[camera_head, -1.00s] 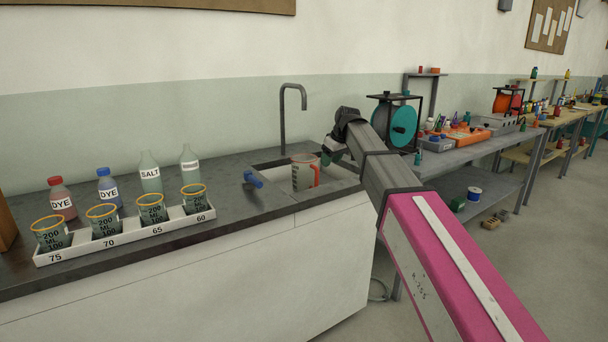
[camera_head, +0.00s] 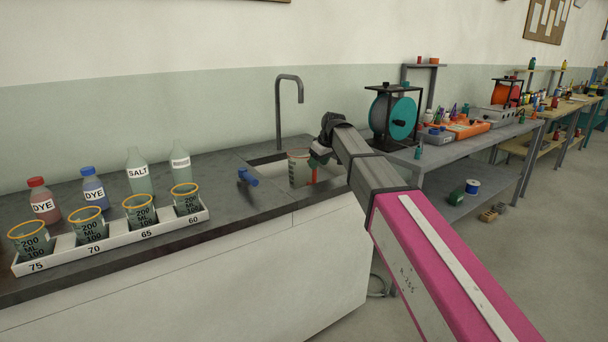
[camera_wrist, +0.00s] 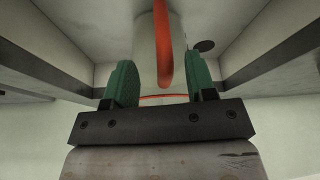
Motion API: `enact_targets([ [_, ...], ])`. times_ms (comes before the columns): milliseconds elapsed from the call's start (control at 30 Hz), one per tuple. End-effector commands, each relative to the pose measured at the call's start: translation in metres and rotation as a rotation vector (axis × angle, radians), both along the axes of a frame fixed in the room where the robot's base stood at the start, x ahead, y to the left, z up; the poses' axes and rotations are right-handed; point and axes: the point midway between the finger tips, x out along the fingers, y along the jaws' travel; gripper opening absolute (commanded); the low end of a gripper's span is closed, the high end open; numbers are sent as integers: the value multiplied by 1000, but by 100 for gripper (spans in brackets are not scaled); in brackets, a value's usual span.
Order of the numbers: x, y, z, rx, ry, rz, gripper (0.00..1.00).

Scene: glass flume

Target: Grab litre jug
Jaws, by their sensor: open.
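The litre jug (camera_head: 299,170) is a clear jug with red markings and a red handle, standing in the sink at the far right of the counter. In the wrist view the jug (camera_wrist: 150,60) is straight ahead, with its red handle (camera_wrist: 163,45) toward me. My gripper (camera_wrist: 160,85) is open, with one green finger on each side of the jug's near part and handle. I cannot tell whether the fingers touch it. In the head view my gripper (camera_head: 319,157) is at the jug's right side and hides part of it.
The sink (camera_head: 268,160) has walls around the jug and a tall grey tap (camera_head: 280,110) behind. A blue valve handle (camera_head: 247,177) is at its left. A white rack (camera_head: 120,240) of several beakers and several bottles stand on the left counter. A bench (camera_head: 470,150) is at right.

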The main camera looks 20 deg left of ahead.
Motion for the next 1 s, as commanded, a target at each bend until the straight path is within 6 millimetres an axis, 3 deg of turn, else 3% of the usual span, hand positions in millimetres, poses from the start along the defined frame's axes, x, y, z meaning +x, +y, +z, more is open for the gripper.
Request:
enact_targets([
  [300,5,16,-38,-1,2,-1,51],
  [533,5,16,-40,-1,0,0,51],
  [567,5,16,-40,-1,0,0,44],
  [700,5,16,-40,-1,0,0,0],
  [1000,5,16,-40,0,0,0,0],
])
